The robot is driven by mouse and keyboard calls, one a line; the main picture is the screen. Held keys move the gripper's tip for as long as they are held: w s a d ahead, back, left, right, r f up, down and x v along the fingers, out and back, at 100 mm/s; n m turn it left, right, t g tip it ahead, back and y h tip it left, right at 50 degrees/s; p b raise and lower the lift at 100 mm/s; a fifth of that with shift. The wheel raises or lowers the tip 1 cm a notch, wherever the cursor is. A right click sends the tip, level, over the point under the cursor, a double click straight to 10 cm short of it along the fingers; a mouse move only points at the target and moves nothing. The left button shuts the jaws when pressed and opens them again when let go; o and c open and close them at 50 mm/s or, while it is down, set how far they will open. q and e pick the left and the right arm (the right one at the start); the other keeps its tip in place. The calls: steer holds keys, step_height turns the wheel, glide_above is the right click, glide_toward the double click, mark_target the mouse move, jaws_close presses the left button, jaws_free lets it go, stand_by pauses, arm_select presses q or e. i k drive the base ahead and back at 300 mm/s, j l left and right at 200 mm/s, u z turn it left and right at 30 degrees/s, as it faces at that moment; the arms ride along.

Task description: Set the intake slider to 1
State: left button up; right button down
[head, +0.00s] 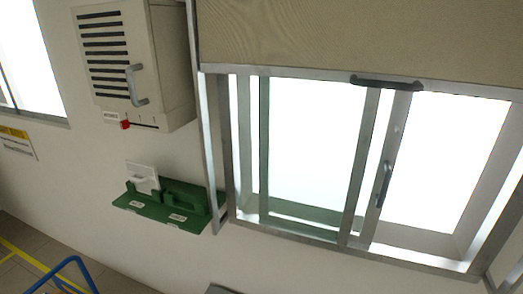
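The intake slider is a small red knob (125,124) in a dark horizontal slot (144,126) along the lower front of a cream vent box (112,58) on the wall, at upper left. The knob sits at the left end of the slot, beside a small white label (110,116). Marks above the slot are too small to read. The box has dark louvres and a grey handle (136,86) above the slot. Neither of my grippers is in view.
Right of the box is a sliding window (370,165) with dark handles and a beige blind (310,35). A green wall shelf (165,211) holding a white piece (142,178) is below the box. A blue tubular frame (72,268) stands at lower left.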

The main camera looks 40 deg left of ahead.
mark_target(124, 125)
steer(key=u, duration=2.15)
